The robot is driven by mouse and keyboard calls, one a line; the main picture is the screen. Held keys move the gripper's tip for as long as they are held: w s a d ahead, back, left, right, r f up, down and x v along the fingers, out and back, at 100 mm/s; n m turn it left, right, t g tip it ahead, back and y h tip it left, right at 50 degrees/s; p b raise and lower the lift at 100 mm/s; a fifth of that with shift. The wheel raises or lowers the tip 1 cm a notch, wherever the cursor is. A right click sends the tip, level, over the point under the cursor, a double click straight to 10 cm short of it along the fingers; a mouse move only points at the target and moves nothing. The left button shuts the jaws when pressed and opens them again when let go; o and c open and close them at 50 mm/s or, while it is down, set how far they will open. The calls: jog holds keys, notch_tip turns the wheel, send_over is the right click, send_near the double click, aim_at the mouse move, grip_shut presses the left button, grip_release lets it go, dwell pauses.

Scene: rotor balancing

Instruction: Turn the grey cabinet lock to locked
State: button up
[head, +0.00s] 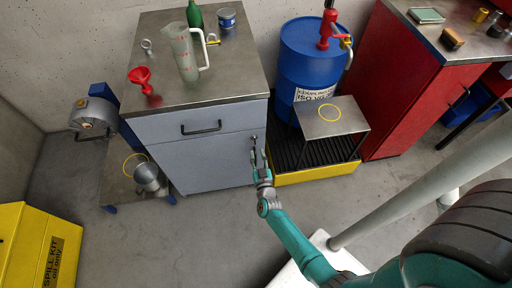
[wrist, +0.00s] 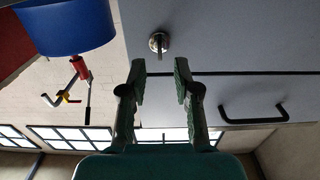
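The grey cabinet (head: 196,158) has a drawer above and a door below. Its lock (wrist: 159,42) is a small round metal knob with a raised grip, which looks roughly upright in the wrist view. In the head view the lock (head: 254,138) is a tiny spot at the door's upper right, and its setting cannot be read. My gripper (wrist: 160,66) is open and empty, its two fingers apart and pointing at the lock, with the lock seen just beyond and between the tips. In the head view my gripper (head: 259,156) is close to the cabinet's right front edge.
A blue drum (head: 298,75) stands right of the cabinet on a yellow-edged spill pallet (head: 314,173), with a small metal stand (head: 338,112) in front. The drawer handle (head: 200,128) sticks out. A yellow spill kit box (head: 35,248) is at lower left. The floor before the cabinet is clear.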

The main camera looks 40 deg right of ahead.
jog(key=v, duration=0.6)
dwell(0.5)
jog(key=s+a+r+n+t+y, duration=0.1)
jog(key=s+a+r+y, duration=0.1)
jog(key=s+a+r, duration=0.3)
jog(key=s+a+r+n+y, duration=0.2)
jog(key=s+a, duration=0.1)
jog(key=s, duration=0.4)
jog(key=s+a+r+n+t+y, duration=0.1)
jog(key=s+a+r+y, duration=0.1)
jog(key=s+a+r, duration=0.3)
jog(key=s+a+r+n+g+y, duration=0.2)
jog(key=s+a+r+y, duration=0.2)
jog(key=s+r, duration=0.9)
notch_tip(320, 180, up, 4)
jog(key=shift+f+n, duration=0.15)
jog(key=shift+n, duration=0.15)
